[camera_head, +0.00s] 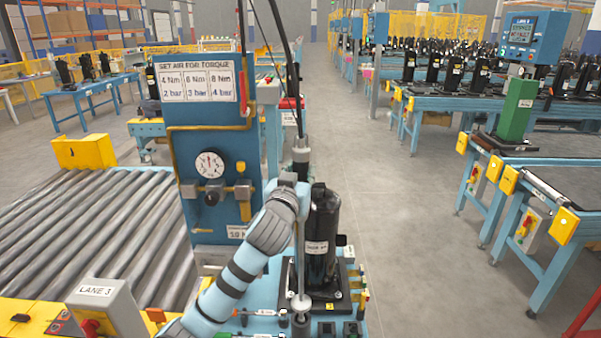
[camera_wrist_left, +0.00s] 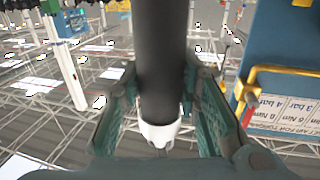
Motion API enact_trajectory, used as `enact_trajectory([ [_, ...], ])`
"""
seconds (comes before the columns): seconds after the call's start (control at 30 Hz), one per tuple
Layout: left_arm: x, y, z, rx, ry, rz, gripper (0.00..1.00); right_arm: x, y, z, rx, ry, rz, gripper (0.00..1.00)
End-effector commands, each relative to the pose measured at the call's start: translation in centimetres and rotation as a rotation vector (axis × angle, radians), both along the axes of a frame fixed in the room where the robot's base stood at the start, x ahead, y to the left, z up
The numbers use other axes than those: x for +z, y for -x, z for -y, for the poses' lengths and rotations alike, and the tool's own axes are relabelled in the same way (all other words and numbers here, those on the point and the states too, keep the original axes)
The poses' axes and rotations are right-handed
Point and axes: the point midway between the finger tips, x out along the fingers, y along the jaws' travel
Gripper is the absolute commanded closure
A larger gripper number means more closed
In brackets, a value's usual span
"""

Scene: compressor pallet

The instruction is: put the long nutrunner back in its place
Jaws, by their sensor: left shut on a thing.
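The long nutrunner (camera_head: 301,150) hangs upright below a dark cable, with a grey upper body and a thin shaft running down to a round end low beside the black compressor (camera_head: 323,235). My left gripper (camera_head: 296,183) is shut around its body, left of the compressor's top. In the left wrist view the nutrunner's dark cylinder (camera_wrist_left: 161,50) with a pale collar sits between the two green-padded fingers of my left gripper (camera_wrist_left: 160,105). The exact contact of its lower end is unclear. My right gripper is not in view.
A blue panel (camera_head: 212,120) with a torque chart and a gauge (camera_head: 209,164) stands close left of the tool. A roller conveyor (camera_head: 80,230) lies at left, with a LANE 3 box (camera_head: 105,305). The floor (camera_head: 410,250) at right is clear up to the blue benches.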

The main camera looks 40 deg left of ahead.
Motion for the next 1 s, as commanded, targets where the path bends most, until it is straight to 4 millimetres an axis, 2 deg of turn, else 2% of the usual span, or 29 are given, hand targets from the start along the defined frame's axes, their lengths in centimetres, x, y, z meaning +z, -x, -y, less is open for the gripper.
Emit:
enact_trajectory([
  [1.0, -1.6, 0.0, 0.0, -0.001, -0.002, 0.004, 1.00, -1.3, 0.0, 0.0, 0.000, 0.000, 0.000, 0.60],
])
